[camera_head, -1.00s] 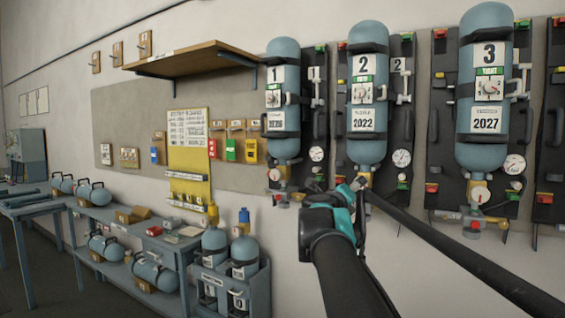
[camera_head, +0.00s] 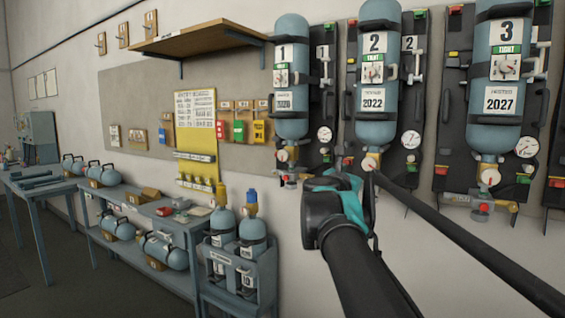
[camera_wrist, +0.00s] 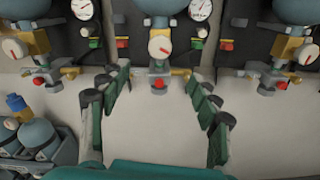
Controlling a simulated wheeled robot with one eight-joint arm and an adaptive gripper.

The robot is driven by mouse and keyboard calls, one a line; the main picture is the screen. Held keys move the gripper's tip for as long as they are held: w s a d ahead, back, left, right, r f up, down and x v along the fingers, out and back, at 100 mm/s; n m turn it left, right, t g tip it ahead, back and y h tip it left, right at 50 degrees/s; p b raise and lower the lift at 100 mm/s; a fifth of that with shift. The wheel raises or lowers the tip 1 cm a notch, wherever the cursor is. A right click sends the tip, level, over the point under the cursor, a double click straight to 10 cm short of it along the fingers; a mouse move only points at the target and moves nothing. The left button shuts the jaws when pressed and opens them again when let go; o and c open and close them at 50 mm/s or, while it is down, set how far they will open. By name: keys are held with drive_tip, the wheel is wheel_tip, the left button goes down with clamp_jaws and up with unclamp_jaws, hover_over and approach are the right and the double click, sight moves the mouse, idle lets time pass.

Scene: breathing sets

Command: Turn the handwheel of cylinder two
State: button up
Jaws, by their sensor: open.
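Cylinder two (camera_head: 377,95) is a blue-grey bottle upright on a dark wall panel, with a "2" label and a 2022 tag. Its lower end shows at the top middle of the wrist view (camera_wrist: 160,8). Below it are a white-faced gauge (camera_wrist: 160,47) and a valve with a small red round knob (camera_wrist: 157,84), which looks like the handwheel. My gripper (camera_wrist: 157,78) is open and empty. Its fingers stand left and right of this valve in the picture, apart from the knob. In the head view my gripper (camera_head: 358,186) hides the valve's lower part.
Cylinder one (camera_head: 291,90) and cylinder three (camera_head: 497,90) hang on either side with similar valves. Small bottles in a rack (camera_head: 262,285) stand lower left. A wooden shelf (camera_head: 200,40) juts out at upper left. The wall below the valves is bare.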

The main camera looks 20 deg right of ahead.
sight(369, 164)
drive_tip(key=w+d+m, duration=0.2)
drive_tip(key=w+d, duration=0.1)
drive_tip(key=d, duration=0.1)
drive_tip(key=w+d+m, duration=0.2)
drive_tip(key=w+d, duration=0.1)
drive_tip(key=d, duration=0.1)
drive_tip(key=w+d+m, duration=0.2)
drive_tip(key=w+d, duration=0.1)
drive_tip(key=w, duration=0.1)
drive_tip(key=shift+d, duration=0.4)
idle(0.4)
drive_tip(key=c, duration=1.2)
drive_tip(key=shift+o, duration=0.2)
